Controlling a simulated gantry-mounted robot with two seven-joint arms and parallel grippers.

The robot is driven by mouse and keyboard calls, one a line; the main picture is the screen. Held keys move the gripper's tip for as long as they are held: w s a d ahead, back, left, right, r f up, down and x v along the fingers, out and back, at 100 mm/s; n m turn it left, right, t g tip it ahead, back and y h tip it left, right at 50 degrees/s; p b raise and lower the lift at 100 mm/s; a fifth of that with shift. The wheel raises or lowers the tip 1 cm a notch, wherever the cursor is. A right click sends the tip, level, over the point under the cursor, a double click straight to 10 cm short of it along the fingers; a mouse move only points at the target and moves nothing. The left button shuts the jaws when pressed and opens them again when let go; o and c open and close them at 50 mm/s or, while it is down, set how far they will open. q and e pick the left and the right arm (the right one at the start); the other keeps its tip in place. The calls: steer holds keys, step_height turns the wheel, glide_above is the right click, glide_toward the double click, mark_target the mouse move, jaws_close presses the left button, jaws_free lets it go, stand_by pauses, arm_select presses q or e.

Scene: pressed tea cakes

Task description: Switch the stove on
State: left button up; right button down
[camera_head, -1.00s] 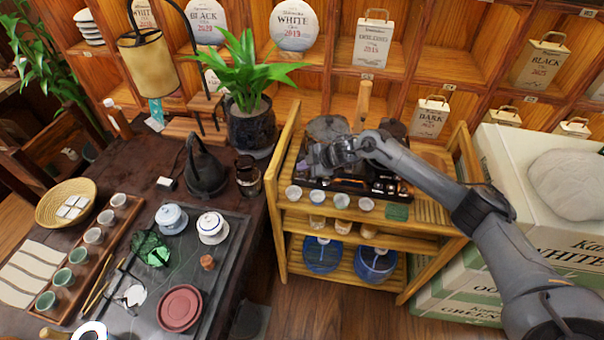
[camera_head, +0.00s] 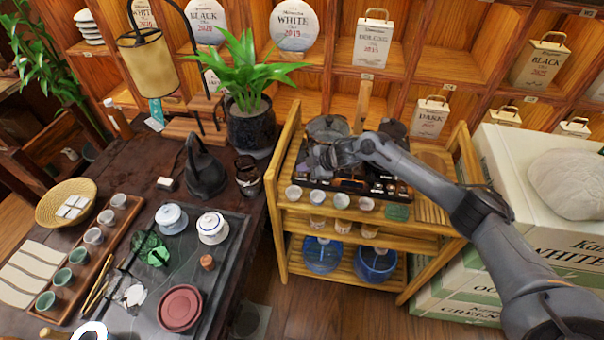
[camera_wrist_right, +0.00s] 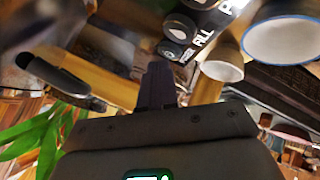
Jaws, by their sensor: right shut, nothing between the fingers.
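The stove (camera_head: 350,186) is a black unit on the top shelf of the bamboo cart, with its control panel along the front edge. In the right wrist view its panel (camera_wrist_right: 196,38) shows round buttons and white lettering, including "ALL". My right gripper (camera_head: 318,160) is over the left part of the stove. In the right wrist view its shut, empty fingers (camera_wrist_right: 157,85) are close to the panel's buttons; I cannot tell whether they touch. A grey kettle (camera_head: 327,127) stands behind the gripper. My left gripper is not in view.
Several small cups (camera_head: 341,200) stand along the cart's front edge, close to the gripper; one white cup (camera_wrist_right: 224,62) is beside the fingers in the wrist view. A potted plant (camera_head: 250,125) stands left of the cart (camera_head: 432,212). White boxes (camera_head: 515,170) are at the right.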

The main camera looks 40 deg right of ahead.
mark_target(305, 175)
steer(key=shift+f, duration=0.25)
stand_by(0.5)
steer(key=shift+r, duration=0.1)
steer(key=shift+r+p, duration=0.6)
steer(key=shift+p, duration=0.2)
step_height(305, 175, up, 5)
steer(key=p, duration=0.5)
stand_by(0.5)
steer(key=shift+s, duration=0.1)
stand_by(0.3)
